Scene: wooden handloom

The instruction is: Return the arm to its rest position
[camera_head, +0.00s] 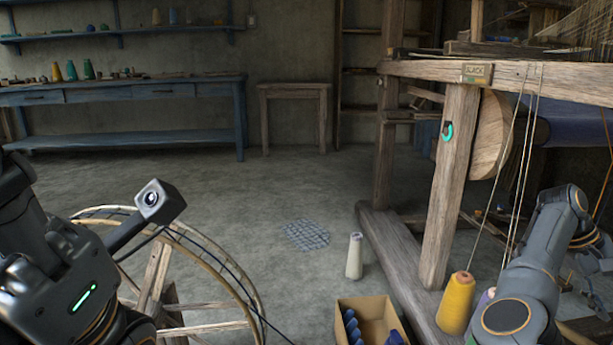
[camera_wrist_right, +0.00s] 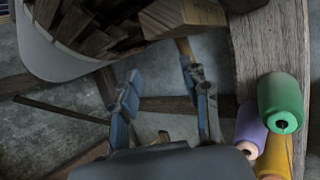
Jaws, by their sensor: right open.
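My right arm (camera_head: 530,270) reaches in at the lower right of the head view, beside the loom's front post (camera_head: 450,190). Its gripper cannot be made out there. In the right wrist view my right gripper (camera_wrist_right: 162,90) is open, its two fingers apart with nothing between them. My left arm (camera_head: 60,260) comes in at the lower left, with a small camera box (camera_head: 160,201) on a bracket. Its fingers are not seen.
A yellow cone (camera_head: 455,305) stands by the right arm. A spinning wheel (camera_head: 215,265) stands beside the left arm. A cardboard box (camera_head: 375,307) and white cone (camera_head: 354,256) stand between the arms.

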